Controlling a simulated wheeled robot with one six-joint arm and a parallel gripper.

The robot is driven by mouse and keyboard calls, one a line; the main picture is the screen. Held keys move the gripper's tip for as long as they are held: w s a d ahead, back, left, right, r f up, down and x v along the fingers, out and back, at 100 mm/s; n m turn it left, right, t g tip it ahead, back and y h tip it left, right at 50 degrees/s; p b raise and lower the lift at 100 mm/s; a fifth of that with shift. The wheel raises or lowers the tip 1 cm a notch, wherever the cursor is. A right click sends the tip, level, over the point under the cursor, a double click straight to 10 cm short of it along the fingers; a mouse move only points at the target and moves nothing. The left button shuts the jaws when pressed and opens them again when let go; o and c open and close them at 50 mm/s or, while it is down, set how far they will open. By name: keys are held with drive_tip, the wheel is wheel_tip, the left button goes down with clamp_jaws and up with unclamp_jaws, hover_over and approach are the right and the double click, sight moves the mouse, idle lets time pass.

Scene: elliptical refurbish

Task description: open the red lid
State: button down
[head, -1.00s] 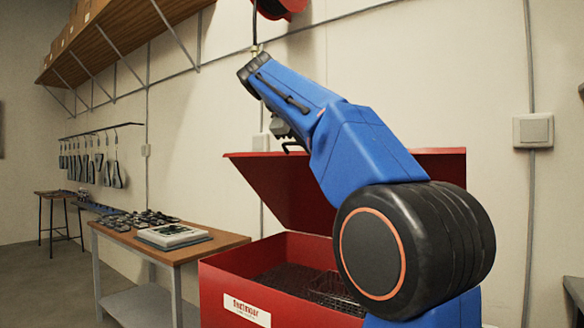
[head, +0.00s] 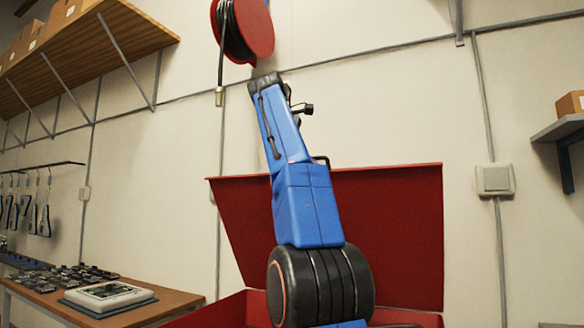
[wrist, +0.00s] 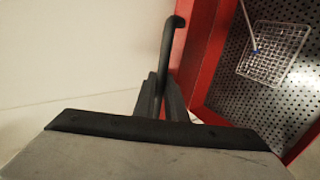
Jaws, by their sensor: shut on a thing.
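The red lid (head: 390,230) stands raised and tilted at the back of its red box (head: 230,312) in the head view, with its broad inner face showing. My blue arm hides part of the lid. In the wrist view my gripper (wrist: 160,103) is shut on a black curved handle (wrist: 172,45) beside a red edge (wrist: 203,50). The grip itself is not clear in the head view.
A wire basket (wrist: 273,52) lies on the perforated floor inside the box. A workbench (head: 165,305) with a white device (head: 108,295) stands at left. A red cable reel (head: 255,30) hangs above, near my arm. Wall shelves sit at both upper sides.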

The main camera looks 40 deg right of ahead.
drive_tip(key=shift+w+d+r, duration=0.2)
drive_tip(key=shift+d+r, duration=0.1)
drive_tip(key=shift+d, duration=0.2)
drive_tip(key=c, duration=1.8)
unclamp_jaws()
